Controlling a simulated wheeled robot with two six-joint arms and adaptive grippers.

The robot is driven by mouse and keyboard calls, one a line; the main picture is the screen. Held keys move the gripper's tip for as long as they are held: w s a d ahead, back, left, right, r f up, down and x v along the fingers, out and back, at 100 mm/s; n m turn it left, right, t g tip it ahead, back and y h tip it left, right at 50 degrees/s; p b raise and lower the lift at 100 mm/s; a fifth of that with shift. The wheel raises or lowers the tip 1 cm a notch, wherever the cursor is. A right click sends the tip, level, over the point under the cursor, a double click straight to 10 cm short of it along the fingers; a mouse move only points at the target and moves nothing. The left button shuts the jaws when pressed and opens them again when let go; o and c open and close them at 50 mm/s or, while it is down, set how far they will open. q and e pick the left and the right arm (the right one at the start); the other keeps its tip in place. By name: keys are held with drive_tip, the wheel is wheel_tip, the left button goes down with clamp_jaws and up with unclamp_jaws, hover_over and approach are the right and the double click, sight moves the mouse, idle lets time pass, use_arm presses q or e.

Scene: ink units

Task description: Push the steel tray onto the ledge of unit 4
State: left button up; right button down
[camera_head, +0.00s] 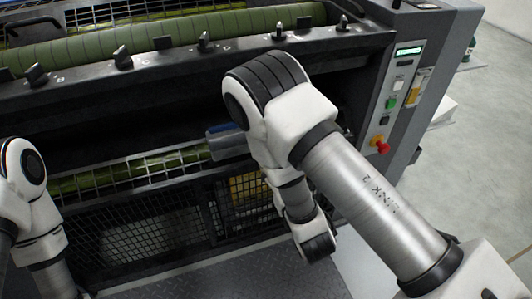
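The printing unit (120,105) fills the back of the view, with a dark recess between its upper rail and a lower mesh guard. A small grey piece with a blue upper edge (225,142) shows at the recess's lower edge, partly hidden by my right arm. I cannot tell whether it is the steel tray or another part. No unit number can be read, and no ledge is clearly visible. My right arm reaches in from the lower right across the front of the unit; its gripper is hidden. My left arm is at the left edge, its gripper out of sight.
Dark levers (204,42) line the upper rail below a green roller (180,28). A grey control panel (405,95) with a red emergency knob (380,145) stands right of the recess. Mesh guards (150,232) cover the lower front. Open floor (490,140) lies to the right.

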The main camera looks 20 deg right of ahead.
drive_tip(key=w, duration=0.3)
drive_tip(key=shift+w+d+f, duration=0.25)
drive_tip(key=shift+d, duration=0.15)
drive_tip(key=w+b, duration=0.1)
drive_tip(key=w, duration=0.2)
drive_tip(key=w+f+b, duration=0.1)
drive_tip(key=w, duration=0.1)
drive_tip(key=w+f+b, duration=0.1)
drive_tip(key=w, duration=0.2)
drive_tip(key=shift+w+a, duration=0.25)
drive_tip(key=shift+w, duration=0.8)
drive_tip(key=shift+w+b, duration=0.3)
drive_tip(key=c, duration=0.5)
unclamp_jaws()
drive_tip(key=shift+s, duration=0.1)
